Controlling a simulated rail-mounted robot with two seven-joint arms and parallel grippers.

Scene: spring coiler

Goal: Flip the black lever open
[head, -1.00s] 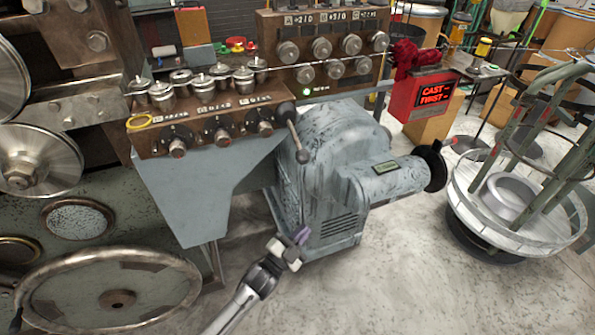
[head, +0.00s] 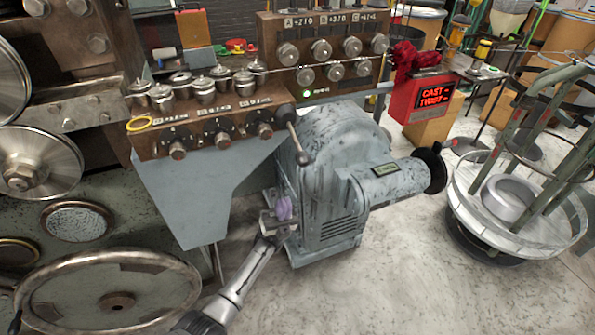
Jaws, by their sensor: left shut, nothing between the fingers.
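My left gripper (head: 285,208), with purple fingertips, is shut and empty. It is in front of the lower left side of the housing, below the lever and apart from it in the picture. Whether its fingertips touch the housing I cannot tell. My right gripper is not in view.
A brown control box (head: 210,125) with knobs and metal canisters overhangs on the left. A large handwheel (head: 150,265) stands at lower left. A red sign box (head: 425,95) and a round basket stand (head: 500,240) are to the right. Floor between is clear.

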